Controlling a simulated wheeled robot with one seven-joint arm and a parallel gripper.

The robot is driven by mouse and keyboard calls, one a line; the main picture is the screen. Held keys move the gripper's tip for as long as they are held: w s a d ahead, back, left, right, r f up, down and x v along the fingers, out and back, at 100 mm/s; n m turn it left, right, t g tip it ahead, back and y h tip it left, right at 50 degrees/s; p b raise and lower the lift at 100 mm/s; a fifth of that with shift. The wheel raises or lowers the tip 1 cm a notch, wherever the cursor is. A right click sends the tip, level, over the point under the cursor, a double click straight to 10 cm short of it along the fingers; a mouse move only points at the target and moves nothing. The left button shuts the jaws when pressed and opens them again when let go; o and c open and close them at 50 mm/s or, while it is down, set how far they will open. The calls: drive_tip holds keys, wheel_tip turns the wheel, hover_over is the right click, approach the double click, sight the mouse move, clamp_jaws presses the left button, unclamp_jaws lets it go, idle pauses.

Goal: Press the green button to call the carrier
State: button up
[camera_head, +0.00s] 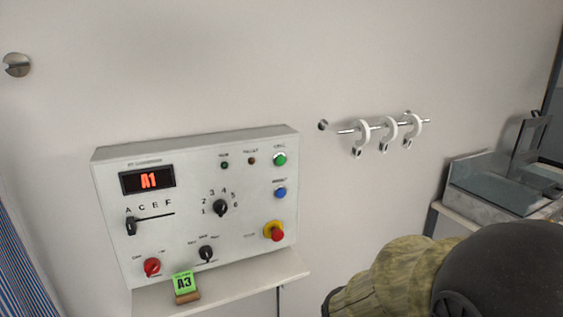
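The green button (280,159) is at the upper right of a white control panel (240,150) in the head view. A blue button (280,193) sits below it, and a red mushroom button on a yellow base (274,231) is lower still. The panel's display (148,180) reads A1 in red. A slider (131,226), a numbered rotary knob (220,208), a smaller black knob (206,254) and a red knob (152,267) are also on its face. My gripper is not visible. Part of my arm fills the lower right, apart from the panel in the picture.
A green card marked A3 (184,283) stands in a wooden holder on the shelf (230,288) under the panel. A wall rail (350,130) carries three white hooks. A grey tray-like object (490,185) is at the right. Striped fabric (20,270) hangs at the left edge.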

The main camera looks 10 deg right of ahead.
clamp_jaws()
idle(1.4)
